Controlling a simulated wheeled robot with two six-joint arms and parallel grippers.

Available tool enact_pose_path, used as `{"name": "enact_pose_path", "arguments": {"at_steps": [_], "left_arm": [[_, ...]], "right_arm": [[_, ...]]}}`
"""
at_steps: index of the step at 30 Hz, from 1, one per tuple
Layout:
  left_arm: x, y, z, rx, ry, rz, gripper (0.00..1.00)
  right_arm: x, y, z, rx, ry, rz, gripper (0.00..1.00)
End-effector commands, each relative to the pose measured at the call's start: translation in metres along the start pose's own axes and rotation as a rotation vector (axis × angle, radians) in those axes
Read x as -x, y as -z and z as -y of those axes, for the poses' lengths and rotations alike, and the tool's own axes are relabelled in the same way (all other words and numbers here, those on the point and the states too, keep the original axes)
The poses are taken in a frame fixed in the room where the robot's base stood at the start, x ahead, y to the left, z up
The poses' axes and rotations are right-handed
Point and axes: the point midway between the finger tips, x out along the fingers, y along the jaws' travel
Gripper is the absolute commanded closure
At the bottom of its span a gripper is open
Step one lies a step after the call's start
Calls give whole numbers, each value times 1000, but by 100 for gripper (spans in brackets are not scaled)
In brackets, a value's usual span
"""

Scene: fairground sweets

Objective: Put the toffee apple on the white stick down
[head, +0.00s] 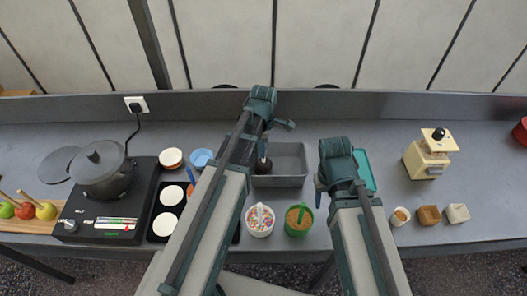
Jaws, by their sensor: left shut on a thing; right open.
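A dark, round thing, which looks like the coated toffee apple (264,166), is at the left end of the grey tray (290,181). My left gripper (262,150) is above it, pointing down and shut; the stick between its fingers is too small to make out, so its white colour does not show. I cannot tell whether the apple touches the tray floor. My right gripper (319,188) is open and empty, to the right of the grey tray and in front of the teal board (364,170).
A tub of sprinkles (260,220) and a green tub of crumbs (298,221) stand in front of the grey tray. A dark pot (102,175) stands on a hob at left, beside apples on a wooden board (14,225). A cream machine (428,158) is at right.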

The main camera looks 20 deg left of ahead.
Motion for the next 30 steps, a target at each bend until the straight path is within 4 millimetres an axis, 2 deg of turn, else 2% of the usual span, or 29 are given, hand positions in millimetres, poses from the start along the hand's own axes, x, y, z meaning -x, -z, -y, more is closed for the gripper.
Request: {"name": "enact_pose_path", "arguments": {"at_steps": [6, 7, 12, 23, 30], "left_arm": [[-4, 0, 0, 0, 0, 0, 100], [-3, 0, 0, 0, 0, 0, 82], [-2, 0, 0, 0, 0, 0, 54], [0, 0, 0, 0, 0, 0, 54], [16, 0, 0, 0, 0, 0, 54]], "right_arm": [[-4, 0, 0, 0, 0, 0, 50], [-3, 0, 0, 0, 0, 0, 50], [-2, 0, 0, 0, 0, 0, 50], [0, 0, 0, 0, 0, 0, 50], [16, -1, -2, 1, 0, 0, 50]]}}
